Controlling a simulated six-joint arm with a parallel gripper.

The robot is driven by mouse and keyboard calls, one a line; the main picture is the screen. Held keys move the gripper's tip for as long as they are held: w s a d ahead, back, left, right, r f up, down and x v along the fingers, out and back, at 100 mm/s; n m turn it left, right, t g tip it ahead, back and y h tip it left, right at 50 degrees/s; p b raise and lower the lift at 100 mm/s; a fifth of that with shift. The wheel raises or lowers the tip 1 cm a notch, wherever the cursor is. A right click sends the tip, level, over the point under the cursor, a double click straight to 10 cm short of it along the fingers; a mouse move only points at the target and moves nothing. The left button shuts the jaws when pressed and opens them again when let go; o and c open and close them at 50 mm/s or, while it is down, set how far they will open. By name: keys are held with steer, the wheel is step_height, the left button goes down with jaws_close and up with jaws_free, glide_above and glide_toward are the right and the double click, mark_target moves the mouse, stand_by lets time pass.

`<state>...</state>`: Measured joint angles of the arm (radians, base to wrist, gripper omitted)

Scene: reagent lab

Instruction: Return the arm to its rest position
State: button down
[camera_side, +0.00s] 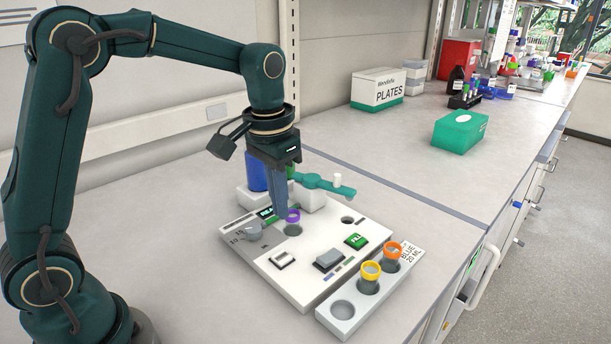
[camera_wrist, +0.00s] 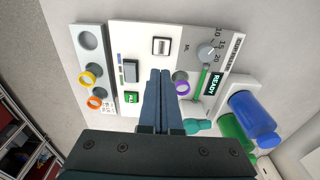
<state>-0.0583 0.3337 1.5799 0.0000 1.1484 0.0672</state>
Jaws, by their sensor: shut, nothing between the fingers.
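My gripper (camera_side: 281,208) is shut and empty, pointing down over the white panel device (camera_side: 262,262). It also shows in the wrist view (camera_wrist: 160,74), with its two fingers together. In the side view its tips are close beside a purple ring (camera_side: 293,215) on the device; in the wrist view the purple ring (camera_wrist: 182,88) lies just right of the fingers. I cannot tell whether they touch. The device has a grey knob (camera_side: 253,231), a green button (camera_side: 356,241), a grey key (camera_side: 329,259) and a green display (camera_wrist: 215,83).
A grey rack (camera_side: 343,310) in front of the device holds a yellow-ringed vial (camera_side: 371,270) and an orange-ringed vial (camera_side: 392,251), with one empty hole. A blue bottle (camera_side: 256,172) and a teal arm-like part (camera_side: 318,183) stand behind. A plates box (camera_side: 377,90) and a green box (camera_side: 460,131) sit farther back.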

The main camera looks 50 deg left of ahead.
steer(key=s+d+r+t, duration=0.1)
steer(key=s+r+t, duration=0.2)
steer(key=s+r, duration=0.45)
steer(key=s+f+t, duration=0.1)
steer(key=s+f, duration=0.3)
steer(key=s, duration=0.3)
steer(key=shift+d+f+t, duration=0.15)
steer(key=shift+d+t, duration=0.15)
steer(key=shift+d, duration=0.05)
steer(key=shift+s, duration=0.1)
stand_by(0.5)
